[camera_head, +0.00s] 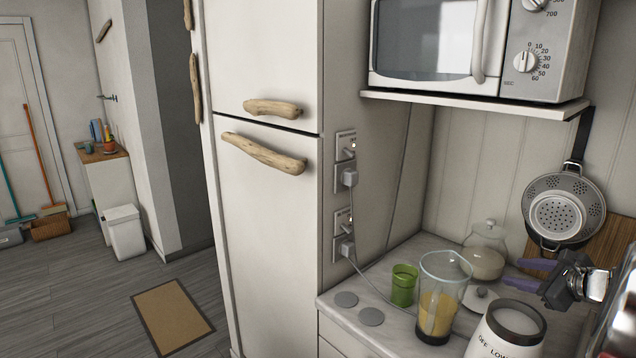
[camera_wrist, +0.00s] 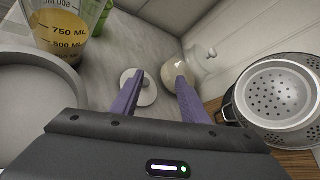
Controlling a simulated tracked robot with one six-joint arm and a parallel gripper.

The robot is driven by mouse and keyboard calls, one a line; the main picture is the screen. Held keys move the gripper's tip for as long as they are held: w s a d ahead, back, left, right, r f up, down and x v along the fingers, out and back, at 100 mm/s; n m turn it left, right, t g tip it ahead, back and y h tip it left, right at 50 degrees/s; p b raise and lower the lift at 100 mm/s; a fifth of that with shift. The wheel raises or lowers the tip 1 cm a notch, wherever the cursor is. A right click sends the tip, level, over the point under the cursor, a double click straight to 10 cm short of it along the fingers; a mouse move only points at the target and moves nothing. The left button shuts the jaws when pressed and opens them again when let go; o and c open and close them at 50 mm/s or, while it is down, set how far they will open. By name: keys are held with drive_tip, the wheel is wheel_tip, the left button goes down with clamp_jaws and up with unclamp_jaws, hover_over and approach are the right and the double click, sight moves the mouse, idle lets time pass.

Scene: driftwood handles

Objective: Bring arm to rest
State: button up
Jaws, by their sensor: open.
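My gripper (camera_head: 516,274) is at the right of the head view, above the counter, with its purple fingers apart and nothing between them. In the wrist view the fingers (camera_wrist: 155,98) are spread over the counter, with a small white lid (camera_wrist: 146,88) on the surface behind them. A clear jug (camera_head: 440,295) with yellow contents stands on the counter left of my gripper. A white blender base (camera_head: 507,332) with a dark ring top stands in front of it.
A green cup (camera_head: 404,286) stands left of the jug. A colander (camera_head: 562,212) hangs on the wall close to my gripper. A microwave (camera_head: 440,42) sits on a shelf (camera_head: 480,105) above the counter. A tall fridge (camera_head: 262,220) with driftwood handles is left. Open floor lies further left.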

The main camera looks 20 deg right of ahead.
drive_tip(key=a+r+n+g, duration=0.1)
drive_tip(key=a+r+n, duration=0.7)
drive_tip(key=a+r, duration=0.3)
drive_tip(key=a+f+n+g+y, duration=0.25)
drive_tip(key=a+n, duration=0.45)
drive_tip(key=a, duration=1.2)
drive_tip(key=s+a+f+n+g+h, duration=0.1)
drive_tip(key=s+a+f+n, duration=0.3)
drive_tip(key=s+a+n, duration=0.3)
drive_tip(key=s+a+f+n+g+h, duration=0.1)
drive_tip(key=s+a+f+n, duration=0.4)
drive_tip(key=s+a, duration=0.5)
drive_tip(key=a+n+g, duration=0.1)
drive_tip(key=a+n, duration=0.1)
drive_tip(key=shift+s+a+n, duration=0.15)
drive_tip(key=shift+a+n, duration=0.25)
